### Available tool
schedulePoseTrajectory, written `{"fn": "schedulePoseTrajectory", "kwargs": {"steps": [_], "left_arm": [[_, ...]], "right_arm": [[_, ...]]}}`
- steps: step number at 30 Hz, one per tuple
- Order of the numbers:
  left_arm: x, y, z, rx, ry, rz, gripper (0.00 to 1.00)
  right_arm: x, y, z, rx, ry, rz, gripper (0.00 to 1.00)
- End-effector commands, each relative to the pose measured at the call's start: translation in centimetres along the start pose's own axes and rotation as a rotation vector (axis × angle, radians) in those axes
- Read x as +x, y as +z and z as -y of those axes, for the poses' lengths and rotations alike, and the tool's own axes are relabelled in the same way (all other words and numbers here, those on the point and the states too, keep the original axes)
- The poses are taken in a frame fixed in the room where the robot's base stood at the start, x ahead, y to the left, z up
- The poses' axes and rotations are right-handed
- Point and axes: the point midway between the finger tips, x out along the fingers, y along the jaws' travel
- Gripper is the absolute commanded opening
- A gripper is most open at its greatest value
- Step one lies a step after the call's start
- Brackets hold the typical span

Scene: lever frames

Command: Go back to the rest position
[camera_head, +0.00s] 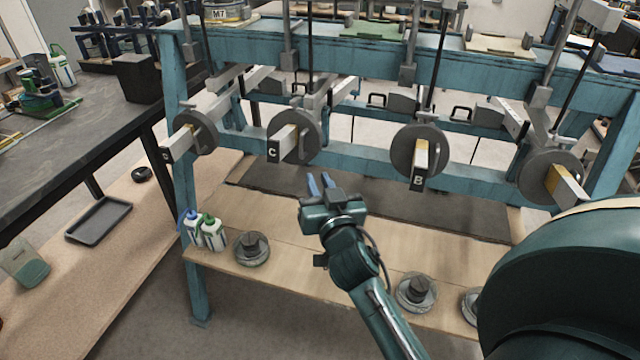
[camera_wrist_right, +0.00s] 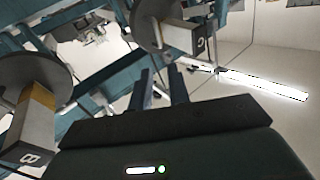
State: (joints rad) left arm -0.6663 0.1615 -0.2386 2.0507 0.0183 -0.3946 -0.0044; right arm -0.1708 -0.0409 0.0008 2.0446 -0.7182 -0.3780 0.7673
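My right gripper (camera_head: 319,178) is in front of the teal lever frame (camera_head: 345,160), over the low wooden shelf, below and between the levers marked C (camera_head: 283,144) and B (camera_head: 420,168). Its two fingers stand apart with an empty gap between them. The right wrist view also shows the open fingers (camera_wrist_right: 160,72), with the C lever (camera_wrist_right: 188,38) above right of them and the B lever (camera_wrist_right: 30,135) at the left. The fingers appear clear of both levers. My left gripper is in neither view.
Another lever end (camera_head: 182,145) is at the frame's left and one (camera_head: 565,188) at its right. Bottles (camera_head: 211,233) and round weights (camera_head: 252,248) stand on the shelf (camera_head: 310,270). A dark workbench (camera_head: 60,150) is at left, with a black tray (camera_head: 98,220) below it.

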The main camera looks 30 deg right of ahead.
Motion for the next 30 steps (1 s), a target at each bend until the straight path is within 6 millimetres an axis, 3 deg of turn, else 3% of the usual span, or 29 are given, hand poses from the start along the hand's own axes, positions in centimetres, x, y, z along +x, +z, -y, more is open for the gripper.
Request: {"fn": "schedulePoseTrajectory", "kwargs": {"steps": [10,14,17,21,24,27,30], "left_arm": [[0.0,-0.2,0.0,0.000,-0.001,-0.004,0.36],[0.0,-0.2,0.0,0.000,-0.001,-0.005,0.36],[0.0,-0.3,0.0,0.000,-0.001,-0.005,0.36],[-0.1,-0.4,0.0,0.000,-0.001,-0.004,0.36],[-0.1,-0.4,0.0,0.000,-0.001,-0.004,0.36],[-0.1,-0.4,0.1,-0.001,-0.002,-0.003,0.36],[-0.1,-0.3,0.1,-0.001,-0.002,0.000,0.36]], "right_arm": [[-0.1,0.1,0.0,-0.001,-0.002,0.003,0.18],[-1.5,2.8,0.6,-0.038,-0.043,0.074,0.18],[-4.6,7.3,1.6,-0.098,-0.123,0.198,0.18],[-11.0,14.0,3.0,-0.179,-0.270,0.393,0.18],[-15.6,17.4,3.9,-0.214,-0.367,0.505,0.18],[-19.1,19.5,4.4,-0.234,-0.439,0.581,0.18],[-21.1,20.5,4.7,-0.243,-0.480,0.620,0.18]]}}
